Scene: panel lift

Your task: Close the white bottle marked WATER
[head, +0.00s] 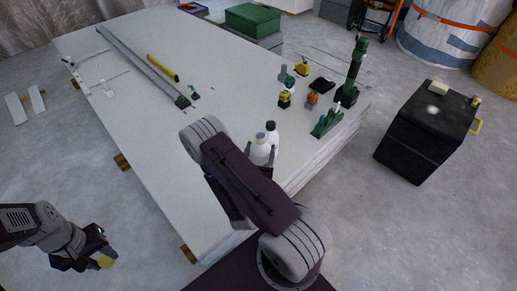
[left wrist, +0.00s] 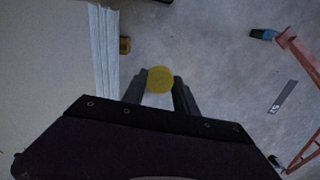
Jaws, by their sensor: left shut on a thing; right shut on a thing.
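My left gripper (head: 100,259) is at the lower left, off the table's edge and above the floor. It is shut on a round yellow cap (head: 106,262), which shows as a disc (left wrist: 160,79) between the fingers in the left wrist view. A white bottle (head: 261,152) stands upright near the table's front right corner, with no coloured cap on its narrow top. A second white bottle with a black cap (head: 271,128) stands just behind it. No lettering is readable. My right gripper (head: 266,171) is mostly hidden by my arm, shut at the front bottle's lower part.
The white panel table (head: 130,110) has a long rail (head: 142,64) and a yellow tool (head: 163,68) on its far left. Several green, yellow and orange tools stand behind the bottles. A black box (head: 425,130) stands right of the table. The table's left middle is clear.

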